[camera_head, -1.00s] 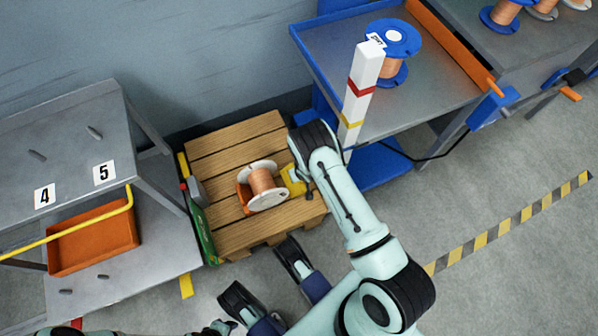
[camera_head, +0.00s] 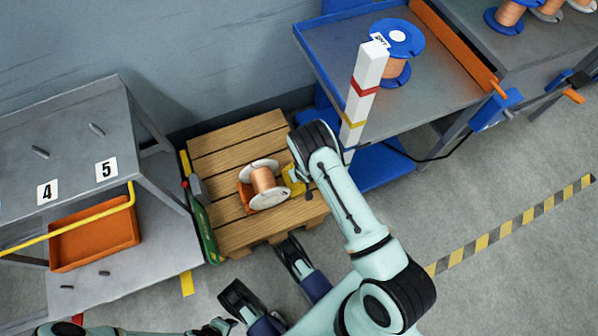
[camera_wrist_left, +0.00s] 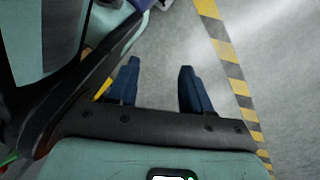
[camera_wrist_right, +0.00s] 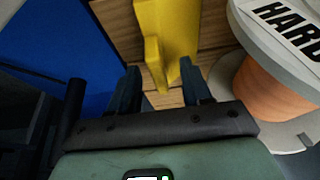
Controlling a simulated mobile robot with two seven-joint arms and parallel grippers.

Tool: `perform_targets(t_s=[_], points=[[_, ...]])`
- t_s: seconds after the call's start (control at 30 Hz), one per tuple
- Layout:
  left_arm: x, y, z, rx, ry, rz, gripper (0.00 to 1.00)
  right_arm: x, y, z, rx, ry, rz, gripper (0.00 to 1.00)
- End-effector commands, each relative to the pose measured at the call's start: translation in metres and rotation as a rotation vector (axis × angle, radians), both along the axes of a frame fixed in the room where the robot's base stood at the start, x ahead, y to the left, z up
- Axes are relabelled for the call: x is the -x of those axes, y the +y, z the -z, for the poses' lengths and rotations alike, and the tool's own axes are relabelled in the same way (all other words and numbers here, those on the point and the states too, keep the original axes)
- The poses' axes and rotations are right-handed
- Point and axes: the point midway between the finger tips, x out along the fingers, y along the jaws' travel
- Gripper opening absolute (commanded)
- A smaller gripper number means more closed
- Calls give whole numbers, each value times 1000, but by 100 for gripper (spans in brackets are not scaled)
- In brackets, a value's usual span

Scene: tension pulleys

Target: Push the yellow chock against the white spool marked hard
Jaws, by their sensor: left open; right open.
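The white spool (camera_head: 271,199), wound with copper wire, sits on a wooden pallet (camera_head: 237,153). In the right wrist view the white spool (camera_wrist_right: 262,38) has a label reading HARD. The yellow chock (camera_head: 293,181) lies right of the spool on the pallet, partly hidden by my right arm. In the right wrist view the yellow chock (camera_wrist_right: 172,28) has an upright rib in line with the space between my fingers; bare wood shows between chock and spool. My right gripper (camera_wrist_right: 160,68) is open at the chock. My left gripper (camera_wrist_left: 158,68) is open and empty above the floor.
An orange piece (camera_head: 245,194) sits at the spool's left side. A red-and-yellow-banded white post (camera_head: 366,88) stands by the blue-edged cart (camera_head: 327,64), which holds a blue spool (camera_head: 397,40). A grey shelf marked 4 and 5 (camera_head: 75,140) stands left.

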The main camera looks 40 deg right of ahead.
Motion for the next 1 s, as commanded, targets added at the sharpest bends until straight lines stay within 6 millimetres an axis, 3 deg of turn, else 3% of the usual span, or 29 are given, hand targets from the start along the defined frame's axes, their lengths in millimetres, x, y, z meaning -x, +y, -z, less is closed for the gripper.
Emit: perform_targets(t_s=[0.17, 0.63, 0.8, 1.0], points=[[-9, -1, -7, -1, -31, 4, 49, 4, 1, -13, 0, -1, 2, 48], [-84, -11, -66, -17, -283, 21, 49, 40, 13, -105, -1, -1, 1, 48], [-98, -14, -77, -18, -328, 23, 49, 47, 15, -121, 0, -1, 1, 48], [-101, -14, -79, -20, -340, 23, 49, 49, 15, -124, 0, -1, 0, 48]])
